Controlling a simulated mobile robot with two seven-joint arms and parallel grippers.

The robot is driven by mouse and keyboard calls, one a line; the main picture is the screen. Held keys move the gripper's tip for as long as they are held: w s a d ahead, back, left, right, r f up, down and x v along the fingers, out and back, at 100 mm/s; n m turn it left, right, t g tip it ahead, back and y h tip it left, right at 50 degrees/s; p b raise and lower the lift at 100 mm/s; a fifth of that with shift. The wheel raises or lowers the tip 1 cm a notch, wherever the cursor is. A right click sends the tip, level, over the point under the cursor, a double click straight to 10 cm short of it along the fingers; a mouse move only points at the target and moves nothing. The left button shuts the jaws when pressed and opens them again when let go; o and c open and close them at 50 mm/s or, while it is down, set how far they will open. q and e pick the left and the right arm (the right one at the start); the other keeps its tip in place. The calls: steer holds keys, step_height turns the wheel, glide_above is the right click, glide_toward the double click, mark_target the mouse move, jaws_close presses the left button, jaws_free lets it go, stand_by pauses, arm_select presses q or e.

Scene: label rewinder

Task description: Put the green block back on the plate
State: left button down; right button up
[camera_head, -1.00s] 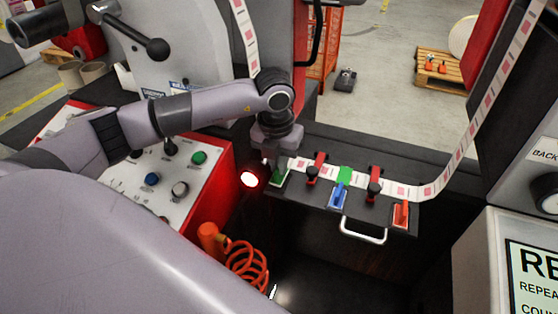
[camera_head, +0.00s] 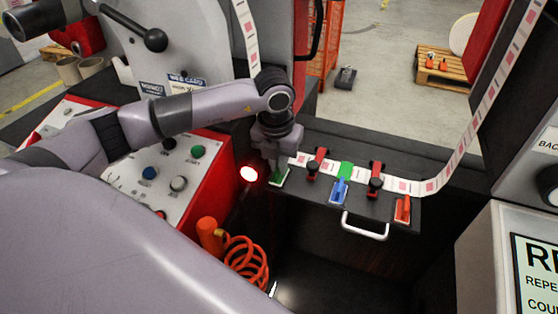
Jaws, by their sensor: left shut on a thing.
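My left gripper (camera_head: 276,167) points down at the left end of the black plate (camera_head: 315,196). It is shut on the green block (camera_head: 280,179), which sits at or just over a pale-edged spot on the plate; I cannot tell whether it touches. The gripper hides the block's upper part. My right gripper is not in view.
A lit red lamp (camera_head: 248,174) and button panel (camera_head: 170,172) are close left; a handle (camera_head: 365,228) is in front.

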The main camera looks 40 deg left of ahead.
arm_select(q)
steer(key=c, duration=1.2)
jaws_free()
steer(key=shift+o, duration=0.2)
steer(key=shift+r, duration=0.45)
steer(key=r, duration=0.4)
steer(key=s+r, duration=0.1)
steer(key=r, duration=0.1)
steer(key=shift+d+r, duration=0.1)
steer(key=shift+r, duration=0.05)
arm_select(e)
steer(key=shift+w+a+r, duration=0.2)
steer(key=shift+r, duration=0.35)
